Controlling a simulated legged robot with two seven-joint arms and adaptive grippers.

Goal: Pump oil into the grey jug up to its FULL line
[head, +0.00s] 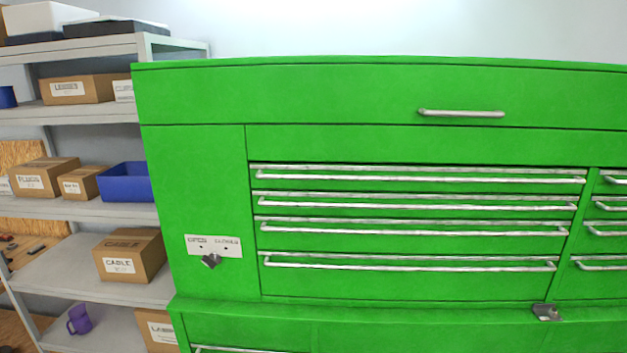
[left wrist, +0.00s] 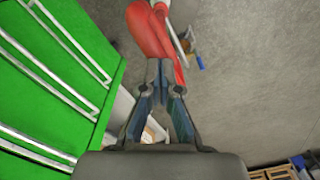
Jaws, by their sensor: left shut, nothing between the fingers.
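No grey jug and no oil pump can be made out in either view. A purple jug-like vessel with a handle (head: 79,319) stands on the lowest visible shelf at the left of the head view. My left gripper (left wrist: 160,68) shows in the left wrist view, its dark fingers closed together at the tips with nothing between them. A red rounded object (left wrist: 150,30) lies just beyond the fingertips; I cannot tell what it is or whether they touch. My right gripper is in neither view.
A large green drawer cabinet (head: 195,180) fills most of the head view; its drawers look shut. Grey shelving (head: 90,209) at left holds cardboard boxes (head: 130,255) and a blue bin (head: 126,182). The wrist view shows grey floor (left wrist: 245,95) beside the cabinet.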

